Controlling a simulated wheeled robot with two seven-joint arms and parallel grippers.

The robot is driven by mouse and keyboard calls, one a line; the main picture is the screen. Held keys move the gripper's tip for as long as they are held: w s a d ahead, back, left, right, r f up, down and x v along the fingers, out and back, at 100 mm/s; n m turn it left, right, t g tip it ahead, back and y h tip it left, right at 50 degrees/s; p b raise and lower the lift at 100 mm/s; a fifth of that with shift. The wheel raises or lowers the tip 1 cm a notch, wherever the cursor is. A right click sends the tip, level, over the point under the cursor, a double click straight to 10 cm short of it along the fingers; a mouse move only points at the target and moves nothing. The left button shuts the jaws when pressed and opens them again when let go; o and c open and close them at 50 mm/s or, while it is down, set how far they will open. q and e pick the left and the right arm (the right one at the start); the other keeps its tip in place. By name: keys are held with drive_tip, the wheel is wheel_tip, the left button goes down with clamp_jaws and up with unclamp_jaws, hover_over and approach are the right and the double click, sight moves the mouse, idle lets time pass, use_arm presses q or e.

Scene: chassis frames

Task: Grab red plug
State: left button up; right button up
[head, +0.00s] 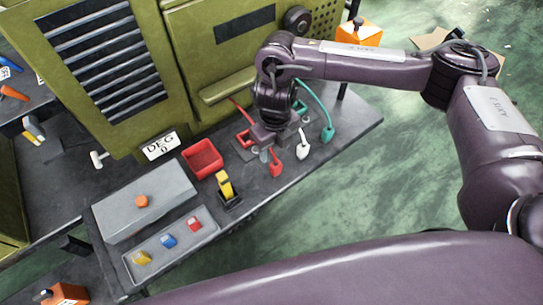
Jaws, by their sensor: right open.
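The red plug (276,169) lies on the dark bench top (345,124), near its front edge. A red cable (240,109) shows behind my right gripper. My right gripper (265,152) points down just behind and left of the red plug, over the sockets. It is open, and its fingers are small and partly hidden by the wrist. I cannot tell whether it touches the plug; no plug shows between its fingers. My left gripper is not in view.
A white plug (303,148) and a teal plug (327,135) lie right of the red one. The green machine (215,60) rises behind.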

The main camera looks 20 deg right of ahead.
sight(276, 164)
drive_tip(key=f, duration=0.1)
drive_tip(key=s+f, duration=0.1)
drive_tip(key=f, duration=0.1)
drive_tip(key=shift+d+f, duration=0.1)
drive_tip(key=shift+f, duration=0.15)
drive_tip(key=f, duration=0.1)
drive_tip(key=f+p, duration=0.1)
drive_tip(key=shift+w+f, duration=0.2)
drive_tip(key=shift+f, duration=0.6)
drive_tip(key=c, duration=1.1)
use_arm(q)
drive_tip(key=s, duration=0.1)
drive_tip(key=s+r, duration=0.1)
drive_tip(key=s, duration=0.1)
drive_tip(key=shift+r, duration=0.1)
use_arm(e)
drive_tip(key=shift+o, duration=0.2)
drive_tip(key=shift+r, duration=0.1)
